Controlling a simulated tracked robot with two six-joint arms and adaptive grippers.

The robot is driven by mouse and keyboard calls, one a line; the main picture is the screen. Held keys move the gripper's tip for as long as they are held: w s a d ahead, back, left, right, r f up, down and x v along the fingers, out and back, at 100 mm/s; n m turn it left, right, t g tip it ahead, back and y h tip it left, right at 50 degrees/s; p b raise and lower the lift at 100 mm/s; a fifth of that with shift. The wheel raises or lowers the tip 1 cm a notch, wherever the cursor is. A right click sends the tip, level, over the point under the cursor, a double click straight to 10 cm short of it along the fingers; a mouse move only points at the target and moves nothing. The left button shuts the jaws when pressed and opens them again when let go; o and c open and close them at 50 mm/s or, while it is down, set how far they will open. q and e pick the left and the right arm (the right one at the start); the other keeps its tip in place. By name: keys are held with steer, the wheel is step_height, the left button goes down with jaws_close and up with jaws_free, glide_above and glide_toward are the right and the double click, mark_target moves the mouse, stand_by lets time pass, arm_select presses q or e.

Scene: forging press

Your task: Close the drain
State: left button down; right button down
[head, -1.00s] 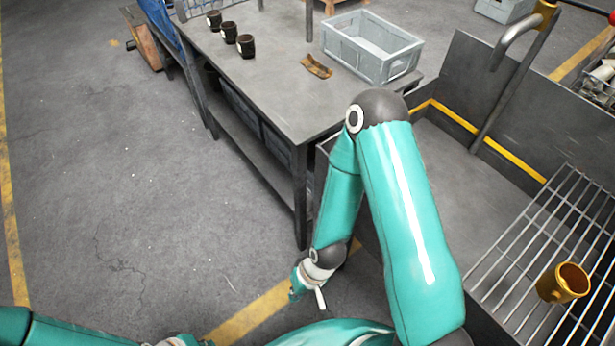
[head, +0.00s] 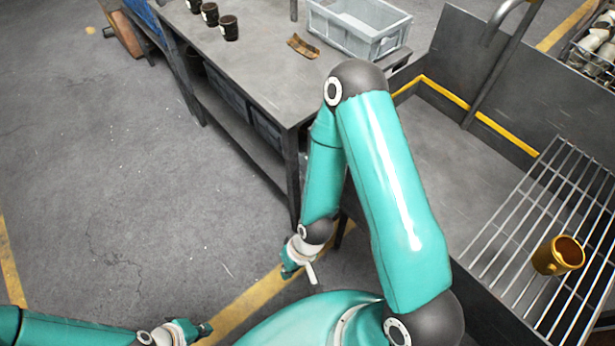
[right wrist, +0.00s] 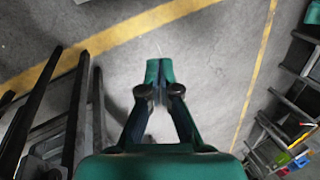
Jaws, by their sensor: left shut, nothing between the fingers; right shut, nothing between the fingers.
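A dark metal sink basin (head: 420,130) with a yellow stripe along its inner walls is at the right of the head view. I cannot make out a drain or its closure in it. My arm and a wire rack hide parts of the basin. My right gripper (head: 291,268) hangs low over the floor, outside the basin and left of it. In the right wrist view, this gripper (right wrist: 158,76) is shut and empty above the floor. My left gripper (head: 201,330) is at the bottom left of the head view, shut and empty, far from the basin.
A wire rack (head: 500,262) over the basin holds a brass cup (head: 558,256). A bent pipe (head: 505,70) rises behind the basin. A workbench (head: 250,75) carries a grey crate (head: 358,30), a brown curved piece (head: 303,46) and dark cups. The floor at left is clear.

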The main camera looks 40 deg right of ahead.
steer(key=w+d+r+n, duration=0.2)
steer(key=w+d+r, duration=0.1)
steer(key=w, duration=0.3)
steer(key=w+d+r+n, duration=0.1)
steer(key=w+d+r, duration=0.25)
steer(key=w, duration=0.25)
steer(key=w+d+r+g+h, duration=0.1)
steer(key=w+d+r, duration=0.1)
steer(key=d+r, duration=0.3)
steer(key=w+d+r+n+g+h, duration=0.1)
steer(key=w+d+r+h, duration=0.1)
steer(key=r, duration=0.7)
steer(key=w+d, duration=0.1)
steer(key=d, duration=0.1)
steer(key=shift+w+d+r+n, duration=0.3)
steer(key=shift+w+d+r, duration=0.05)
steer(key=shift+r, duration=0.05)
steer(key=shift+f, duration=0.15)
steer(key=s+f+p, duration=0.2)
steer(key=s+f, duration=0.2)
steer(key=f, duration=0.4)
steer(key=shift+s+d, duration=0.2)
steer(key=shift+s, duration=0.2)
